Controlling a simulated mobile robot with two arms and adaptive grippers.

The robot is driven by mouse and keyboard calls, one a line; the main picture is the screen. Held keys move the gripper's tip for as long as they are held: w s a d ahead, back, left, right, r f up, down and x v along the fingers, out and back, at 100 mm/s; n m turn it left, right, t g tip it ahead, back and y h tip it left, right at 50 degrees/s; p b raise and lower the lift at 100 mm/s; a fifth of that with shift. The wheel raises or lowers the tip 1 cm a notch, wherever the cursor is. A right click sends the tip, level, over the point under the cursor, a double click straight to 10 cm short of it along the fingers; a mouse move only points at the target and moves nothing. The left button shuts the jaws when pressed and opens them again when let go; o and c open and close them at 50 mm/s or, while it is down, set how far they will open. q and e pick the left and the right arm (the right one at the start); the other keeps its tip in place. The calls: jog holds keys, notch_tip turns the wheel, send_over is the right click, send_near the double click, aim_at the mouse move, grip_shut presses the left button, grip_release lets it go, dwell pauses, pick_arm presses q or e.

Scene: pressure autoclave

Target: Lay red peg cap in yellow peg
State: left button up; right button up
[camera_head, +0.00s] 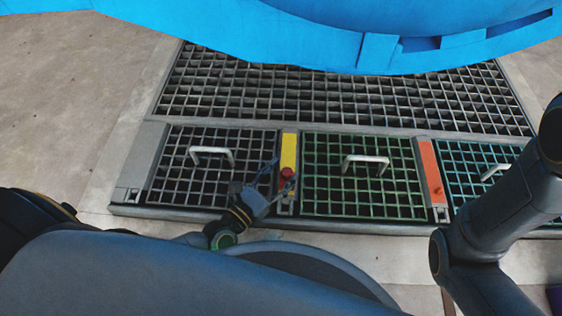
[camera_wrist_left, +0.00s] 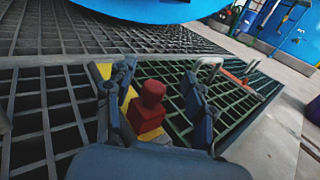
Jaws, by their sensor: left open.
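The red peg cap (camera_head: 287,172) is a small red block with a knob on top. It sits at the lower part of the narrow yellow strip (camera_head: 289,149) between two grate panels. In the left wrist view the red peg cap (camera_wrist_left: 148,112) stands between my fingers, with yellow (camera_wrist_left: 128,94) showing behind it. My left gripper (camera_head: 279,176) is open, one finger on each side of the cap; in the wrist view its fingers (camera_wrist_left: 158,98) show gaps to the cap. The cap's underside and any peg beneath are hidden. My right gripper is out of view; only my right arm shows.
Grate panels with white handles (camera_head: 366,160) (camera_head: 212,151) flank the yellow strip. An orange strip (camera_head: 430,168) with a small knob lies to the right. A large blue vessel (camera_head: 330,35) overhangs the back. Bare concrete floor (camera_head: 70,110) lies at left.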

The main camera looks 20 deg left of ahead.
pick_arm(q)
notch_tip(320, 180, up, 8)
dwell(0.4)
dwell(0.4)
